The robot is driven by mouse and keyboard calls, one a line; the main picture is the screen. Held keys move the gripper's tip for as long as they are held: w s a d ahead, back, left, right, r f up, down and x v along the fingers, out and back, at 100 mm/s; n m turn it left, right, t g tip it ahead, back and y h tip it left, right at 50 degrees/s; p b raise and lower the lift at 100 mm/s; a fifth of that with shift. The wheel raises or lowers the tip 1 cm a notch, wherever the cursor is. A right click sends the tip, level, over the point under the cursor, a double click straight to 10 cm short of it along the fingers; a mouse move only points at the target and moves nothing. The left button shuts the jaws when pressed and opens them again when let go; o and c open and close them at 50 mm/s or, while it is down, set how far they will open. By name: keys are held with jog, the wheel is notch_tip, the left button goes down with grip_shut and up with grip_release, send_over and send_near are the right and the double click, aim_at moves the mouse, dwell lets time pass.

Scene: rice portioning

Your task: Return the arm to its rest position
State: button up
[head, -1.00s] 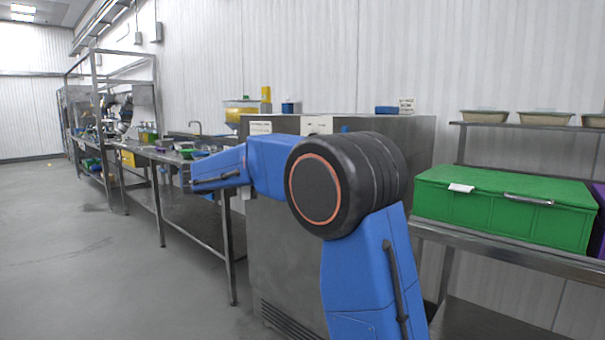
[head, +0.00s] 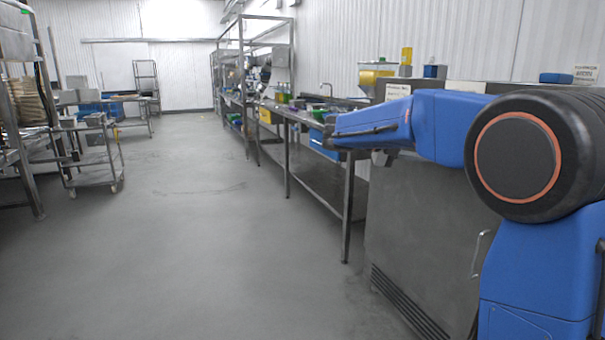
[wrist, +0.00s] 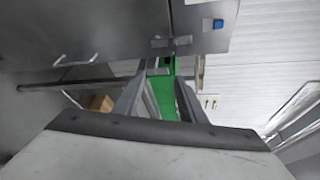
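My blue arm is in the right part of the head view, bent at its large dark joint, with the forearm reaching left in front of the grey steel cabinet (head: 420,225). My gripper (wrist: 160,92) shows in the wrist view with two grey fingers apart and nothing held between them. Behind the fingers is a green box (wrist: 165,92), some way off. In the head view the gripper is mostly hidden behind the forearm.
A long steel table (head: 318,185) with trays and containers runs along the right wall. A wheeled cart (head: 95,160) and racks stand at the left. The grey floor (head: 200,240) between them is clear. A yellow dispenser (head: 375,78) stands behind the forearm.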

jog(key=s+d+f+m+t+y, duration=0.1)
jog(key=s+f+m+y, duration=0.3)
jog(key=s+f+m, duration=0.45)
jog(key=s+d+f+m+y, duration=0.1)
jog(key=s+f+m+y, duration=0.35)
jog(key=s, duration=0.75)
jog(key=s+a+f+m+t+y, duration=0.2)
jog(key=s+a+f+m+y, duration=0.2)
jog(key=s+f+m, duration=0.3)
jog(key=s+a+f+m+t+y, duration=0.2)
jog(key=s+a+f+m, duration=0.5)
jog(key=m, duration=0.5)
jog(key=s+y, duration=0.1)
jog(key=s, duration=0.1)
jog(key=shift+s+a+f+m+y, duration=0.2)
jog(key=shift+s+f+m+y, duration=0.1)
jog(key=shift+f+y, duration=0.1)
